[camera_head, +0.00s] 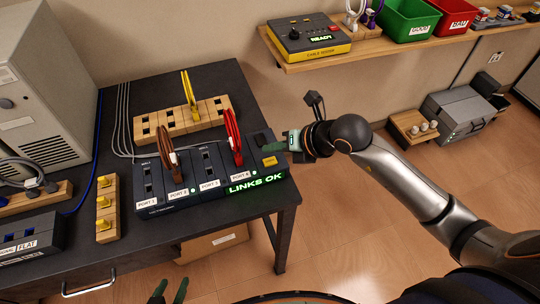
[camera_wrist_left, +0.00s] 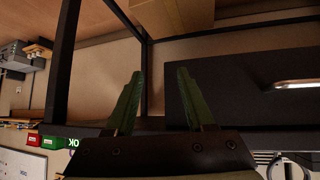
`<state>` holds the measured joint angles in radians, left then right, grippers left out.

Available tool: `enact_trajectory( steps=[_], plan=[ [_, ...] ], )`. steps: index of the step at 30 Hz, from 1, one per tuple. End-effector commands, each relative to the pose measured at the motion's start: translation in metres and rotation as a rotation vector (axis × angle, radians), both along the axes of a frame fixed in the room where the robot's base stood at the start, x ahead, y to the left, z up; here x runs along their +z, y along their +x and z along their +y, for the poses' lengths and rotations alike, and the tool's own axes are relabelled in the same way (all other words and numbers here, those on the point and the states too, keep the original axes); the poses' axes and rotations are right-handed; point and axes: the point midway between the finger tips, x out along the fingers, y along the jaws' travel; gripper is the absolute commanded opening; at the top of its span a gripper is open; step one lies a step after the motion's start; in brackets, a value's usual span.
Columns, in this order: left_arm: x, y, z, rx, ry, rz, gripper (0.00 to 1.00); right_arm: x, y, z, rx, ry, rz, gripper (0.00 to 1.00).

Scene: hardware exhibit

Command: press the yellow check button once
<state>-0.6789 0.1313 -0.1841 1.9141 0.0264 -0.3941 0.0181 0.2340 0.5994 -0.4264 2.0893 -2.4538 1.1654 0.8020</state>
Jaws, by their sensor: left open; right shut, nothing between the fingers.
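The dark port box (camera_head: 158,206) stands on the black table, with port labels along its front and a lit green "LINKS OK" display (camera_head: 256,184). The yellow check button (camera_head: 269,161) is on the box's right end, above the display. My right gripper (camera_head: 268,147) is shut and empty, its green fingertips just above the yellow button in the picture; I cannot tell whether they touch it. My left gripper (camera_head: 169,290) is open and empty at the bottom edge of the head view. Its two green fingers stand apart in the left wrist view (camera_wrist_left: 157,88).
Brown (camera_head: 169,160) and red (camera_head: 233,137) cable loops stand in the port box. A yellow loop (camera_head: 189,95) stands in a wooden block behind it. A grey cabinet (camera_head: 40,90) is at left. A shelf (camera_head: 375,48) holds a "READY" device and bins. Floor is free at right.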

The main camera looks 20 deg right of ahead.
Motion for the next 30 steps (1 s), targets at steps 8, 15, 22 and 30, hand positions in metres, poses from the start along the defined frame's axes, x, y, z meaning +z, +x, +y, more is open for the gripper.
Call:
enact_trajectory(
  steps=[8,15,22,30],
  plan=[
    [0.025,0.0,0.0,0.0,0.0,0.0,0.54,0.03,0.0,0.0,0.0,0.001,-0.001,0.0],
    [0.023,0.0,0.0,0.0,0.0,0.0,0.54,0.029,0.0,0.0,0.0,0.001,0.0,0.0],
    [0.023,0.0,0.0,0.0,0.0,0.0,0.54,0.029,0.0,0.0,-0.001,0.001,0.0,0.0],
    [0.023,0.0,0.0,0.0,0.0,0.0,0.54,0.029,0.0,0.0,0.0,0.0,0.0,0.0]
  ],
)
